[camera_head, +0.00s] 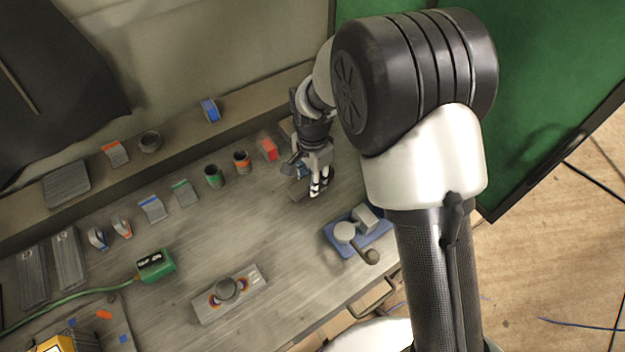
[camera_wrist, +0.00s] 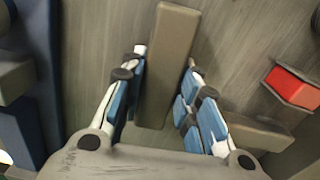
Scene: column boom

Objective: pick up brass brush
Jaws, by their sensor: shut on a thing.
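My gripper (camera_head: 318,190) is low over the right part of the workbench. In the wrist view its two blue-padded fingers (camera_wrist: 163,88) stand on either side of a long, plain grey-brown bar. I take this bar to be the brass brush (camera_wrist: 168,50); no bristles show. The gripper is shut on it, with the bar's far end reaching out beyond the fingertips. In the head view only a small dark part of the brush (camera_head: 298,195) shows beside the fingers. I cannot tell whether it touches the bench.
A red-faced block (camera_head: 269,149) stands close by, also in the wrist view (camera_wrist: 293,86). A blue-based fixture with a knob (camera_head: 345,234) is to the front right. Orange and green cups (camera_head: 241,161) are to the left. The bench middle (camera_head: 225,225) is clear.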

